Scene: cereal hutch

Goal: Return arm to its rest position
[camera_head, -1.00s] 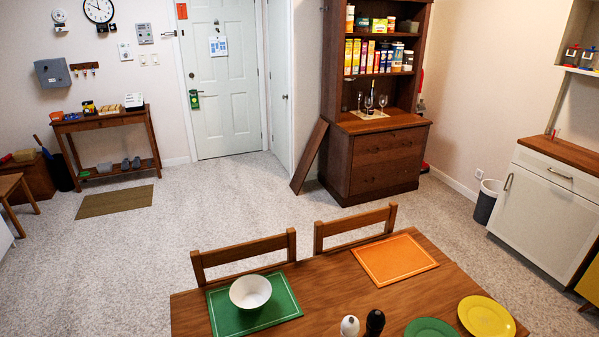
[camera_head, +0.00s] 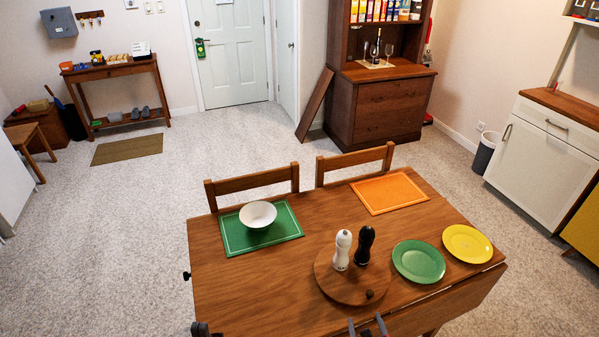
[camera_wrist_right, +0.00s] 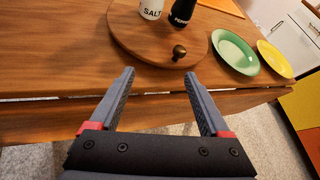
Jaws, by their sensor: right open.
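My right gripper (camera_head: 366,326) shows at the bottom edge of the head view, by the near edge of the wooden table (camera_head: 290,262). In the right wrist view its two grey fingers (camera_wrist_right: 158,82) are wide apart with nothing between them. They point toward the table and the round wooden board (camera_wrist_right: 145,50), apart from the board's knob (camera_wrist_right: 179,52). A dark part that looks like my left gripper (camera_head: 202,329) shows at the bottom left, mostly cut off by the frame, so its jaws cannot be made out.
A white salt mill (camera_head: 342,250) and black pepper mill (camera_head: 364,245) stand on the board. A green plate (camera_head: 418,261) and yellow plate (camera_head: 467,243) lie to its right. A white bowl (camera_head: 258,214) sits on a green mat (camera_head: 235,238). An orange mat (camera_head: 389,193) is bare.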

